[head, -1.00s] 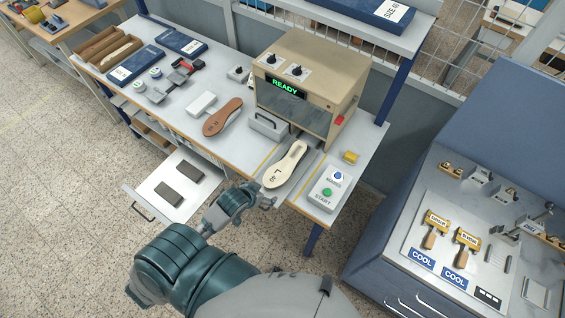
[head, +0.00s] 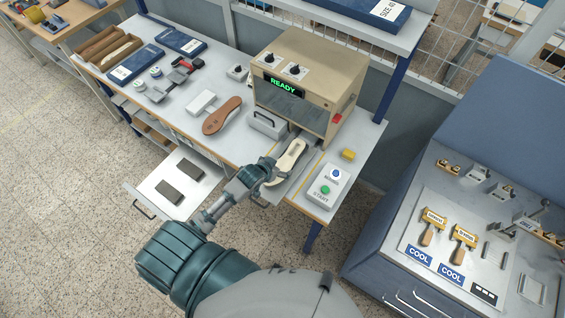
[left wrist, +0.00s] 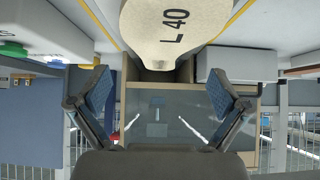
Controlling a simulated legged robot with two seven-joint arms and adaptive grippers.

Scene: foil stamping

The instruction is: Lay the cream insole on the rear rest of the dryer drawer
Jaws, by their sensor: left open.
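The cream insole (head: 293,152) lies on the bench in front of the beige machine, its heel end toward me. It also shows in the left wrist view (left wrist: 172,38), marked "L 40". My left gripper (head: 272,176) is at its heel end and partly covers it. In the left wrist view the gripper (left wrist: 157,95) is open, its fingers apart with nothing between them; the heel is just beyond. The pulled-out drawer (head: 150,188) below the bench is empty apart from two dark rests, one nearer the handle (head: 168,192) and one farther back (head: 189,168). My right gripper is not in view.
The beige machine (head: 345,85) shows READY. A grey handled block (head: 268,124) and a brown insole (head: 222,116) are left of the cream one. A button box (head: 329,190) and a yellow block (head: 348,155) are to its right.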

